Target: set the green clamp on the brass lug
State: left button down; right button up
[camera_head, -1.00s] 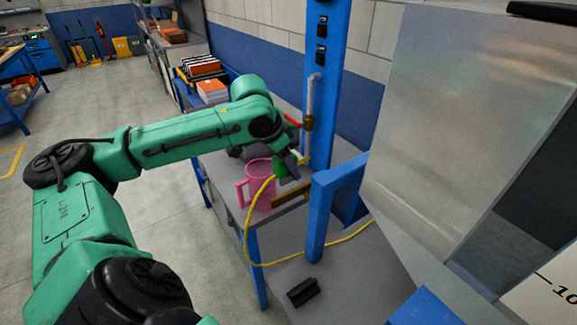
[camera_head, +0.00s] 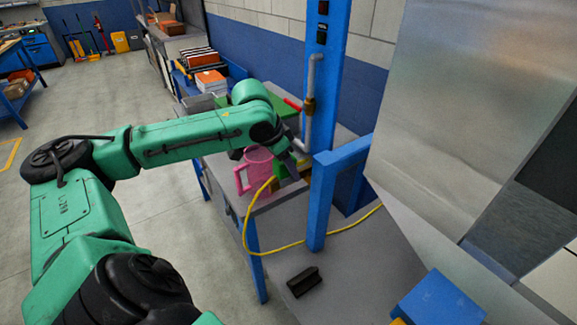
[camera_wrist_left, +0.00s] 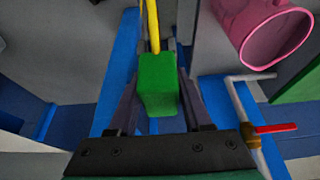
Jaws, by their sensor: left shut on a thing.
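The green clamp (camera_wrist_left: 158,85) is held between the fingers of my left gripper (camera_wrist_left: 165,62), with a yellow cable running from it. In the head view, my left gripper (camera_head: 288,170) is low over the bench corner, right of the pink mug, and the clamp (camera_head: 279,174) shows only partly beside it. I cannot clearly pick out the brass lug; a brownish bar at the bench edge is mostly hidden by the gripper. I cannot tell whether the clamp touches anything below. My right gripper is out of view.
The pink mug (camera_head: 257,168) stands close left of the gripper. A pipe with a brass valve (camera_head: 309,106) and red handle rises behind it. A blue frame (camera_head: 321,200) stands close on the right. The yellow cable (camera_head: 246,232) hangs in a loop. A black block (camera_head: 304,281) lies in front.

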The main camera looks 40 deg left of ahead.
pick_arm(q)
jog(key=shift+f, duration=0.55)
jog(key=shift+c, duration=1.3)
grip_release()
jog(key=shift+r, duration=0.1)
jog(key=b+v, duration=0.1)
jog(key=v, duration=1.3)
jog(key=shift+s+a+r, duration=0.1)
jog(key=shift+r, duration=0.05)
